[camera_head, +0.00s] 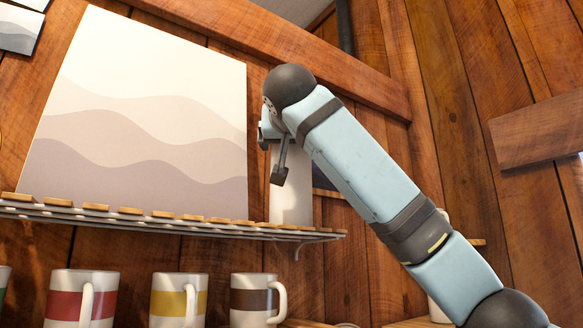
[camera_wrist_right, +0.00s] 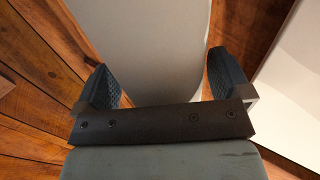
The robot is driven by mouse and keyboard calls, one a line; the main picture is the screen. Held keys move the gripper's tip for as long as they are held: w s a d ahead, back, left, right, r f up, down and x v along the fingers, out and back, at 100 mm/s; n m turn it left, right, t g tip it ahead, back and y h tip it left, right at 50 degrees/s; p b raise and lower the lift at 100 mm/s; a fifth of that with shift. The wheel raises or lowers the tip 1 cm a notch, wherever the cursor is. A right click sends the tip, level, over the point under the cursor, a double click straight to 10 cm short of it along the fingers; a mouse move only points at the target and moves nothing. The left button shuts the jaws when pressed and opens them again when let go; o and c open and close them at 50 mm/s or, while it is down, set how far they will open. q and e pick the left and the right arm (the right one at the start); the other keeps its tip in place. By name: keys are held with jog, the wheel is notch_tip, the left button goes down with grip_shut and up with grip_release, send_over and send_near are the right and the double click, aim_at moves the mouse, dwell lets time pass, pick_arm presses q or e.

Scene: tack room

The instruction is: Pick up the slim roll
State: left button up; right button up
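The slim roll (camera_head: 291,195) is a plain white upright cylinder at the right end of the wall shelf, partly hidden behind my right gripper (camera_head: 278,162). In the right wrist view the roll (camera_wrist_right: 158,45) fills the space between the two dark fingers of my right gripper (camera_wrist_right: 161,60). The fingers are wide apart, one on each side of it. I cannot tell whether either finger touches it. The roll stands on the shelf. My left gripper is in neither view.
The slatted shelf (camera_head: 150,219) runs along the wooden wall. A large pale panel with wave bands (camera_head: 140,110) stands on it, just left of the roll. Mugs with red (camera_head: 65,304), yellow (camera_head: 168,302) and brown (camera_head: 247,299) bands are below the shelf.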

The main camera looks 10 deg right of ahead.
jog(key=shift+s+a, duration=0.15)
jog(key=c, duration=0.7)
jog(key=shift+c, duration=1.2)
jog(key=shift+r, duration=0.1)
